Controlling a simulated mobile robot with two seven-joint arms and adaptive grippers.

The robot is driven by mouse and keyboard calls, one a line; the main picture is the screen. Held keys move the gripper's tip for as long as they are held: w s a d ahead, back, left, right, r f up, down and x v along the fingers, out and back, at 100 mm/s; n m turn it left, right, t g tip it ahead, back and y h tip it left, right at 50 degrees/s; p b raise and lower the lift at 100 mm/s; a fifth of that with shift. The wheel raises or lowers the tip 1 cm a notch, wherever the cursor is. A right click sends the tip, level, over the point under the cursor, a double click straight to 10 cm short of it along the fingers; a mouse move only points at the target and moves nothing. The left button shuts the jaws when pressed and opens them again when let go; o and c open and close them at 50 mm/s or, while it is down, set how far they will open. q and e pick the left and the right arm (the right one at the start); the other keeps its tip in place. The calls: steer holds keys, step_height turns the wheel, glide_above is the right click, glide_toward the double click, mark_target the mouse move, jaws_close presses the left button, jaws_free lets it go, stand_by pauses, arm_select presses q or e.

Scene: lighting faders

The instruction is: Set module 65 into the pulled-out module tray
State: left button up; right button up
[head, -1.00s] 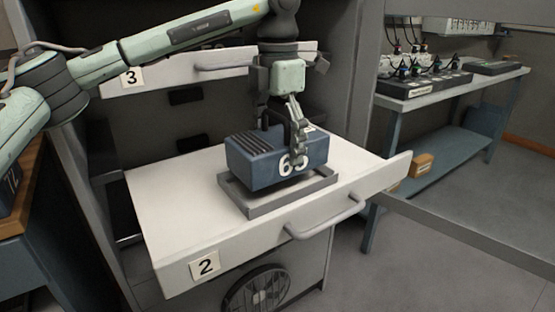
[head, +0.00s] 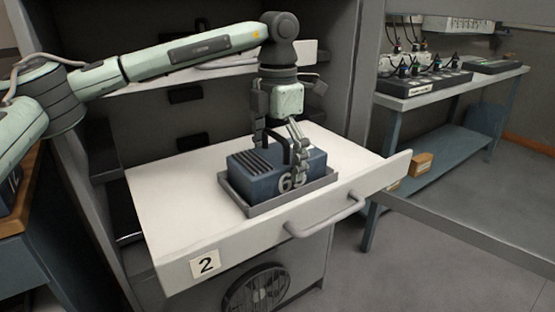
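Module 65 (head: 262,186) is a dark blue box with ribs on top, a dark handle and a white "65" on its front. It sits upright, low inside the grey rimmed frame (head: 252,211) on the pulled-out module tray (head: 172,205), which is labelled 2. The frame's rim surrounds its lower edge. My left gripper (head: 281,145) points straight down over the module, with its fingers at the handle, and appears shut on it. The fingers partly hide the handle and the number. My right gripper is not in view.
Another drawer front (head: 305,52) is above and behind, partly hidden by my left arm. The tray's front handle (head: 326,215) sticks out. At the right, a workbench (head: 450,84) holds cabled equipment. The white tray surface around the frame is clear.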

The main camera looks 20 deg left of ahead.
arm_select(q)
step_height(320, 180, up, 12)
steer(key=shift+r, duration=0.15)
stand_by(0.5)
steer(key=shift+c, duration=0.5)
stand_by(0.7)
